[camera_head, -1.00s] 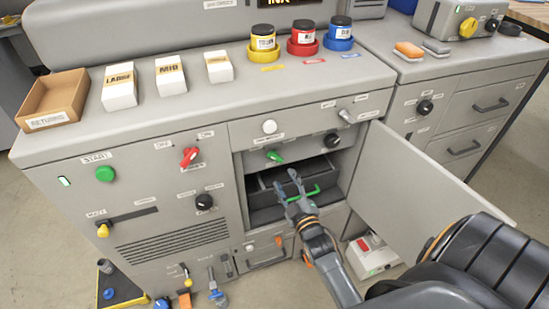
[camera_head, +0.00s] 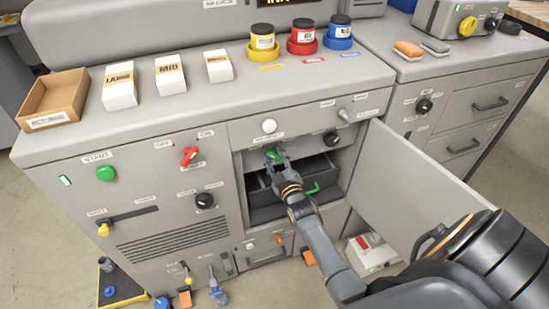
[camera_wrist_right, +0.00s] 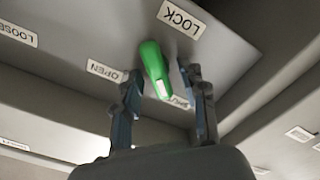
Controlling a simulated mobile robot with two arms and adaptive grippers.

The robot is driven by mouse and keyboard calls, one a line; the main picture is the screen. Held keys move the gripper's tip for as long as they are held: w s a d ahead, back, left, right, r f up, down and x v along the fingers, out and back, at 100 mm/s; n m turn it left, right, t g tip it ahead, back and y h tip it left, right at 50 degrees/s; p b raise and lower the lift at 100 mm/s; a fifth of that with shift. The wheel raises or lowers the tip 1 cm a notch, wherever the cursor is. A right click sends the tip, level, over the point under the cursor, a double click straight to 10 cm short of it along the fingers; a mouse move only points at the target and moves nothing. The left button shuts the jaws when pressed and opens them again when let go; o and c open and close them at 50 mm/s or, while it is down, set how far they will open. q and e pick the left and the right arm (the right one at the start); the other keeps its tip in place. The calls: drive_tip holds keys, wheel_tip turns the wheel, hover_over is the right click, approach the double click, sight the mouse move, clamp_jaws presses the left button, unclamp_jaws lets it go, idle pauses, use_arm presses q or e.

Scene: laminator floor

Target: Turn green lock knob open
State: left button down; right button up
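The green lock knob (camera_head: 272,155) is on the panel above the open drawer compartment. In the right wrist view the green knob (camera_wrist_right: 154,68) points down toward the SHUT label (camera_wrist_right: 180,101), under the LOCK label (camera_wrist_right: 181,18). The OPEN label (camera_wrist_right: 106,71) is to its left. My right gripper (camera_head: 277,160) is at the knob. In the wrist view its two fingers (camera_wrist_right: 160,82) are apart, one on each side of the knob; I see gaps between fingers and knob. My left gripper is not in view.
The opened door (camera_head: 415,190) stands to the right of my right arm. A dark drawer with a green handle (camera_head: 314,188) lies below the knob. A black knob (camera_head: 332,138) is to the right of the green one, and a white button (camera_head: 269,126) is above it.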

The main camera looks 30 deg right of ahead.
clamp_jaws()
drive_tip(key=shift+m, duration=0.3)
drive_tip(key=m, duration=0.3)
drive_tip(key=shift+d+r+m, duration=0.1)
drive_tip(key=shift+d+m, duration=0.05)
drive_tip(key=shift+m, duration=0.15)
drive_tip(key=m, duration=0.3)
drive_tip(key=shift+d+m, duration=0.1)
drive_tip(key=shift+m, duration=0.2)
drive_tip(key=m, duration=0.4)
drive_tip(key=shift+s+d+m, duration=0.1)
drive_tip(key=shift+d+m, duration=0.05)
drive_tip(key=shift+m, duration=0.15)
drive_tip(key=m, duration=0.5)
drive_tip(key=shift+d+b, duration=0.1)
drive_tip(key=shift+b, duration=0.3)
drive_tip(key=shift+m, duration=0.4)
